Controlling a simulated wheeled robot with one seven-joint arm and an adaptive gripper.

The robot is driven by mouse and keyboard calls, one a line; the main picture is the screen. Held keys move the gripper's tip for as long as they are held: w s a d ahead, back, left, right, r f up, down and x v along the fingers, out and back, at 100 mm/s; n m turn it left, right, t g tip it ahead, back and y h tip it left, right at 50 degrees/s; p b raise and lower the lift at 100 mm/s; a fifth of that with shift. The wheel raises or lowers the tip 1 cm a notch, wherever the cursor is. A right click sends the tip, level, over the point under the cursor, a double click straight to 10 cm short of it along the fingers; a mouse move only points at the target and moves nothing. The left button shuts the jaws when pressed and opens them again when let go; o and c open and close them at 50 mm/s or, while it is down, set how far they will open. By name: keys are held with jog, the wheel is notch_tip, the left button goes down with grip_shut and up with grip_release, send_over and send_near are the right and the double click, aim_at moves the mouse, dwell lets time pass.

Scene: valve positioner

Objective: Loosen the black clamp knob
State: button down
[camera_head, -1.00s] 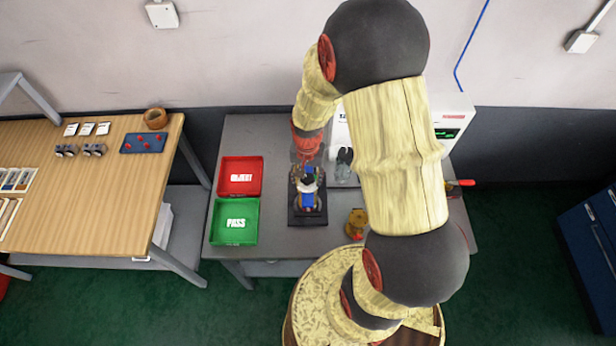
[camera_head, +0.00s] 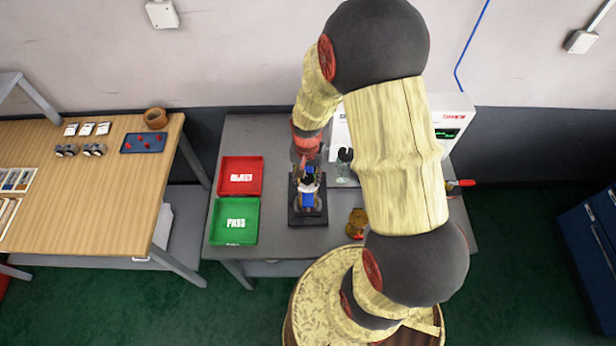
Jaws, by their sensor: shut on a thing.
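The valve positioner fixture stands on the grey bench. It has a black base (camera_head: 307,219), a blue part (camera_head: 308,200) and metal parts above it. My gripper (camera_head: 307,177) reaches down over the back of the fixture, at its upper end. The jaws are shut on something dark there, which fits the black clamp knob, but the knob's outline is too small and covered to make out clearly.
A red reject tray (camera_head: 240,192) and a green pass tray (camera_head: 213,232) lie left of the fixture. A brass-coloured part (camera_head: 357,222) stands to the right. A white instrument (camera_head: 452,120) is behind my arm. A wooden table (camera_head: 120,200) stands at far left.

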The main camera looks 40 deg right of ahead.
jog(key=n, duration=0.5)
jog(key=shift+f, duration=0.1)
jog(key=c, duration=2.6)
grip_release()
jog(key=n, duration=0.4)
jog(key=shift+s, duration=0.1)
jog(key=shift+o, duration=0.9)
jog(key=shift+n, duration=0.7)
jog(key=o, duration=0.5)
jog(key=n, duration=0.3)
jog(key=o, duration=1.2)
jog(key=shift+w+a+n, duration=0.1)
jog(key=shift+w+n, duration=0.1)
jog(key=shift+n, duration=0.1)
jog(key=shift+s, duration=0.35)
jog(key=shift+c, duration=1.3)
jog(key=shift+w, duration=0.1)
jog(key=c, duration=0.4)
